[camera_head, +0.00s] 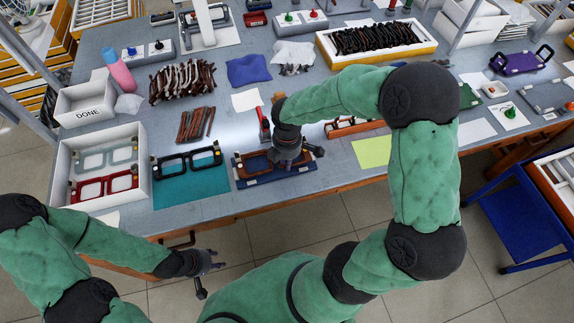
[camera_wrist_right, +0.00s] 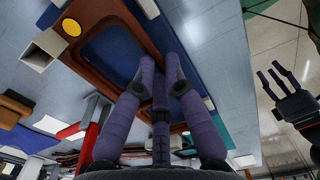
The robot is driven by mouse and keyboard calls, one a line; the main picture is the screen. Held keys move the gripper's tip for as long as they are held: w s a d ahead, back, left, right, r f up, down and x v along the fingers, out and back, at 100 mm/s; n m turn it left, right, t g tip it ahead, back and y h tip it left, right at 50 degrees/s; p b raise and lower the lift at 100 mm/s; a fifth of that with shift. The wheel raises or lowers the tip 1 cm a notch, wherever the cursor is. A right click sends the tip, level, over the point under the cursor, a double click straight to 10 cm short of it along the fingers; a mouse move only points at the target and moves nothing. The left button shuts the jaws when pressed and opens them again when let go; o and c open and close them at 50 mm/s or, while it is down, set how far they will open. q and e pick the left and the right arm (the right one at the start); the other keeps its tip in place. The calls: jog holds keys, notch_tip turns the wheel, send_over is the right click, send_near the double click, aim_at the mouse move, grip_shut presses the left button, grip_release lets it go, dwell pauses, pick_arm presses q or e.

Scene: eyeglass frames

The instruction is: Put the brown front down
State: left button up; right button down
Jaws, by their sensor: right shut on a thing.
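The brown front (camera_head: 256,163) is at the front edge of the table, low over or on a dark blue block (camera_head: 243,181); I cannot tell if it touches. In the right wrist view the brown front (camera_wrist_right: 150,32) shows a rounded rim around a blue area. My right gripper (camera_head: 287,158) points down over the front's middle and right part, hiding some of it. Its purple-looking fingers (camera_wrist_right: 160,82) are shut on the front near the bridge. My left gripper (camera_head: 212,262) hangs empty in front of the table; its fingers look spread in the right wrist view (camera_wrist_right: 285,78).
A teal mat (camera_head: 190,191) with a black front (camera_head: 188,160) lies to the left, beside a white tray (camera_head: 146,165) holding red and clear fronts. A red-handled tool (camera_head: 264,125) stands just behind. A yellow-green sheet (camera_head: 371,152) lies to the right.

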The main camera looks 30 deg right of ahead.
jog(key=shift+f, duration=0.9)
jog(key=shift+f+b, duration=0.15)
jog(key=shift+b, duration=0.2)
jog(key=c, duration=1.3)
grip_release()
notch_tip(320, 180, up, 12)
jog(key=p, duration=0.5)
jog(key=shift+r, duration=0.2)
